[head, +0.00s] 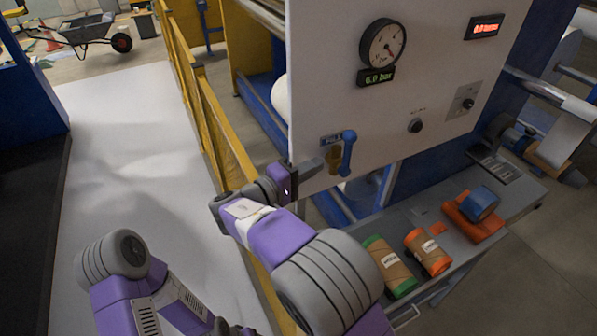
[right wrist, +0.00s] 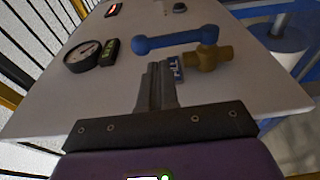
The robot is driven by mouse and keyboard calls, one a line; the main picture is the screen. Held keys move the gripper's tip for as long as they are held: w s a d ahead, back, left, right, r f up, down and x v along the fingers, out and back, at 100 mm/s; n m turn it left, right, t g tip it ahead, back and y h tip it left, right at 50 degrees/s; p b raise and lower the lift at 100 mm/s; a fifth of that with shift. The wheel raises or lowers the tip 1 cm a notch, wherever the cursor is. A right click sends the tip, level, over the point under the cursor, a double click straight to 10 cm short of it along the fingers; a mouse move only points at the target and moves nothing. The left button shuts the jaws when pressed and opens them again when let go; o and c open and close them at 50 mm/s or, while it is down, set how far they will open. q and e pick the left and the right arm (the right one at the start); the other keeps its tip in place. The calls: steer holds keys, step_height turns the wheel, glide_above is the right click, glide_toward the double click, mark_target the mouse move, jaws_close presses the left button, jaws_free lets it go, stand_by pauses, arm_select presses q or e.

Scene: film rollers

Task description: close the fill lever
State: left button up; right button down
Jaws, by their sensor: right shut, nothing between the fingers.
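The fill lever (head: 347,152) is a blue handle on a brass valve (head: 334,160) at the lower left of the white panel. In the head view the handle stands roughly upright, along the right side of the brass body. In the right wrist view the blue lever (right wrist: 172,42) lies across the picture, with the brass valve (right wrist: 212,58) at its right end. My right gripper (head: 318,167) is shut and empty, just left of the valve. Its fingers (right wrist: 158,72) point at the panel below the lever, seemingly without touching it. My left gripper is not in view.
The white panel (head: 310,80) carries a pressure gauge (head: 382,44), a "6.0 bar" display (head: 375,77) and knobs. Below right, a grey bench (head: 510,195) holds a green roll (head: 390,266), an orange roll (head: 428,252) and a tape dispenser (head: 472,216). A yellow rail (head: 205,105) runs at left.

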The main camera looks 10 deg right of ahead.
mark_target(345, 148)
steer(key=x, duration=0.7)
steer(key=shift+w+d+p, duration=0.1)
steer(key=shift+d+p, duration=0.05)
steer(key=shift+p, duration=0.25)
steer(key=shift+r, duration=0.15)
